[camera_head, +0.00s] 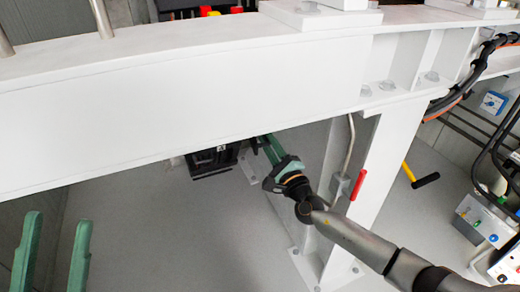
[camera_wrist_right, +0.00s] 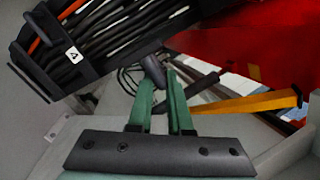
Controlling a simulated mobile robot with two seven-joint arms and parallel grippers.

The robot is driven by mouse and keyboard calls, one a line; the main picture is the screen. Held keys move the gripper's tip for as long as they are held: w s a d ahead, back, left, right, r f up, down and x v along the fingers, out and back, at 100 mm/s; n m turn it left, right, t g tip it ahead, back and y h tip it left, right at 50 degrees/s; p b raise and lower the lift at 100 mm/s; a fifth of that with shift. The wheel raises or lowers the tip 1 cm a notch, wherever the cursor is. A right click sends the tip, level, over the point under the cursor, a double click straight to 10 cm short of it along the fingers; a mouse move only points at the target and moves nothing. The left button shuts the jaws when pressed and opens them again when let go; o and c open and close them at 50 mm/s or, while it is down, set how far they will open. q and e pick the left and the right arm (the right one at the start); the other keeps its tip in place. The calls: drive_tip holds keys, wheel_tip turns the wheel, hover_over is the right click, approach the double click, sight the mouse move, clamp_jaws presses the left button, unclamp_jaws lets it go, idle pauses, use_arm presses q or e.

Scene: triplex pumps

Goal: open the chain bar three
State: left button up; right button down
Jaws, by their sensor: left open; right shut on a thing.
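In the head view my left gripper (camera_head: 59,219) is at the lower left, its two green fingers wide apart and empty. My right gripper (camera_head: 272,148) reaches under the white beam, which hides its fingertips there. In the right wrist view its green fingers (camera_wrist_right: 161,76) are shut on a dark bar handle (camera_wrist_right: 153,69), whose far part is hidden. A yellow bar (camera_wrist_right: 262,102) with a dark handle end lies to the right of the fingers, apart from them. I cannot tell which bar is chain bar three.
A large white beam (camera_head: 190,100) crosses the head view above my grippers. A white post (camera_head: 375,165) with a red-handled lever (camera_head: 358,185) stands beside my right arm. A yellow bar with a black grip (camera_head: 425,180) is farther right. A black cable carrier (camera_wrist_right: 110,45) is near the right gripper.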

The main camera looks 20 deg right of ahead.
use_arm(q)
drive_tip(key=shift+d+f, duration=0.15)
drive_tip(key=shift+f, duration=0.5)
use_arm(e)
drive_tip(key=shift+d+r+n+y, duration=0.2)
drive_tip(key=shift+d+n+y, duration=0.1)
drive_tip(key=shift+y, duration=0.3)
drive_tip(key=c, duration=0.9)
unclamp_jaws()
drive_tip(key=shift+f, duration=0.1)
use_arm(q)
drive_tip(key=shift+r, duration=0.1)
wheel_tip(320, 180, up, 2)
drive_tip(key=shift+s+r+h+p, duration=0.1)
drive_tip(key=shift+h+p, duration=0.2)
drive_tip(key=shift+p, duration=0.5)
use_arm(e)
drive_tip(key=v, duration=1.2)
drive_tip(key=shift+s, duration=0.25)
